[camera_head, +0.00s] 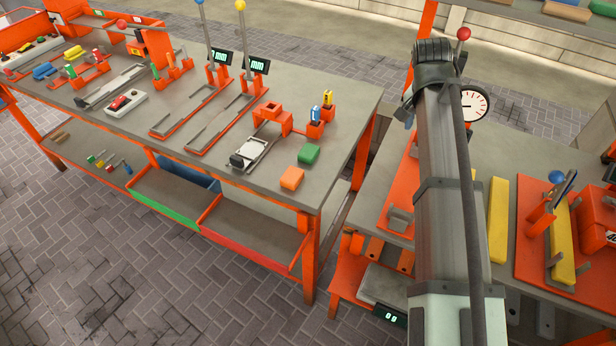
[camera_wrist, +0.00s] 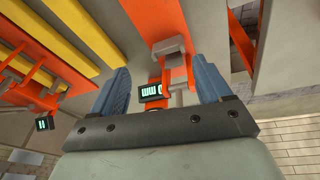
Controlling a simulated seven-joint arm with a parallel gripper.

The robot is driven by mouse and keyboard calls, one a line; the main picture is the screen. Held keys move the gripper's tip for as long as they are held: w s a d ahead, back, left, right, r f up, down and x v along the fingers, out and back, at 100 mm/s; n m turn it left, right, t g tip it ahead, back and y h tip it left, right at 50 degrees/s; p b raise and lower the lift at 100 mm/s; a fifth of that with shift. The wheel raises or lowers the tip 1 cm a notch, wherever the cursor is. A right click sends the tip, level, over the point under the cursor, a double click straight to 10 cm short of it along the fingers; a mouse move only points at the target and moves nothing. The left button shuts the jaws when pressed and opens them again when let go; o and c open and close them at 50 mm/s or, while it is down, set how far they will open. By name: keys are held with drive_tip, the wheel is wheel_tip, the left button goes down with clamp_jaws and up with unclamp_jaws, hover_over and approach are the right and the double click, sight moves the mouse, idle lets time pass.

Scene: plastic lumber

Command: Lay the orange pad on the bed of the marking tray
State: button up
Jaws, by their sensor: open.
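The orange pad (camera_head: 291,178) is a small block lying flat near the front right edge of the left bench. The marking tray (camera_head: 250,151), with a pale flat bed and a dark block at its left end, lies just left of and behind the pad. The bed looks bare apart from that end block. In the wrist view my gripper (camera_wrist: 160,92) has its two blue fingers wide apart, with nothing held between them. Neither the pad nor the tray is recognisable in the wrist view.
A green pad (camera_head: 308,153) lies behind the orange pad. An orange bracket (camera_head: 270,114) and small upright holders stand behind the tray. Tall-posted gauges (camera_head: 240,82) rise to its left. A gap separates the benches. A dial (camera_head: 468,105) and yellow bars (camera_head: 498,220) are near my arm.

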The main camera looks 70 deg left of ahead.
drive_tip(key=s+a+n+g, duration=0.1)
drive_tip(key=s+a, duration=0.1)
drive_tip(key=s, duration=0.5)
drive_tip(key=s+a+g, duration=0.1)
drive_tip(key=s+a, duration=0.2)
drive_tip(key=s, duration=0.4)
drive_tip(key=n+g, duration=0.1)
drive_tip(key=n, duration=0.1)
hover_over(292, 175)
drive_tip(key=shift+h, duration=0.3)
drive_tip(key=f, duration=0.7)
drive_tip(key=shift+w+d+f, duration=0.2)
drive_tip(key=shift+w+f, duration=0.1)
drive_tip(key=shift+s+a+f, duration=0.1)
drive_tip(key=shift+s+f, duration=0.05)
drive_tip(key=shift+f, duration=1.15)
drive_tip(key=shift+s+a+f, duration=0.1)
drive_tip(key=shift+s+f, duration=0.05)
drive_tip(key=shift+f, duration=1.15)
drive_tip(key=c, duration=1.2)
drive_tip(key=shift+o, duration=0.2)
drive_tip(key=shift+r, duration=0.1)
